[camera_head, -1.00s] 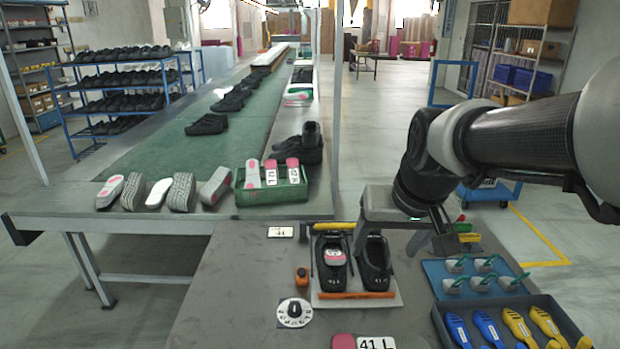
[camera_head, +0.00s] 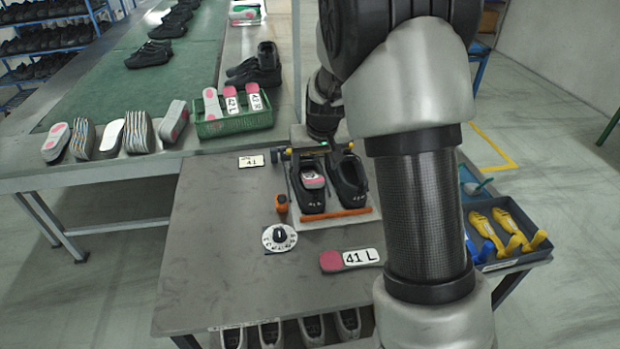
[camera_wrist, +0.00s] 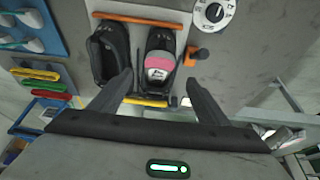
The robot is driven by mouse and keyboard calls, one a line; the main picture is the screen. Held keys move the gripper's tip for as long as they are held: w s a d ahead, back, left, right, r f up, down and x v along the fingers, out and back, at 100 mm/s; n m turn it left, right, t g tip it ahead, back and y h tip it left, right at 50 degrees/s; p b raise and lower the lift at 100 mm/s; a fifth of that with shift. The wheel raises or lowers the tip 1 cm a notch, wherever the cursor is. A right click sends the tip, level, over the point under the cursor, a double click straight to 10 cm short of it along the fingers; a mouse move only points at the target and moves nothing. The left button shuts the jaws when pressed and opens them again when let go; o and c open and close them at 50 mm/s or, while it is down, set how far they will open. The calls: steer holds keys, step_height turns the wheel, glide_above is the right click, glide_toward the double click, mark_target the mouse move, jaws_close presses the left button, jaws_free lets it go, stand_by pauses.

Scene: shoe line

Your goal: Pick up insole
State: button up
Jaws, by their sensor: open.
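An insole marked 41 L (camera_head: 352,260), grey with a pink heel end and a white label, lies flat on the grey table right of the dial. Another insole with a pink patch and white label (camera_head: 313,180) sits in the left shoe of a black pair on a light board; in the wrist view this insole (camera_wrist: 158,68) shows inside the shoe.
A green crate (camera_head: 234,129) of labelled insoles stands on the bench behind, with several loose insoles to its left. A white dial (camera_head: 279,238) and an orange item (camera_head: 281,204) lie beside the shoes. A tray (camera_head: 508,262) with blue and yellow tools is at right.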

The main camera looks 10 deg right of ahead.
mark_target(314, 179)
steer(key=x, duration=0.8)
steer(key=shift+d, duration=0.1)
steer(key=c, duration=1.1)
steer(key=shift+s+r, duration=0.1)
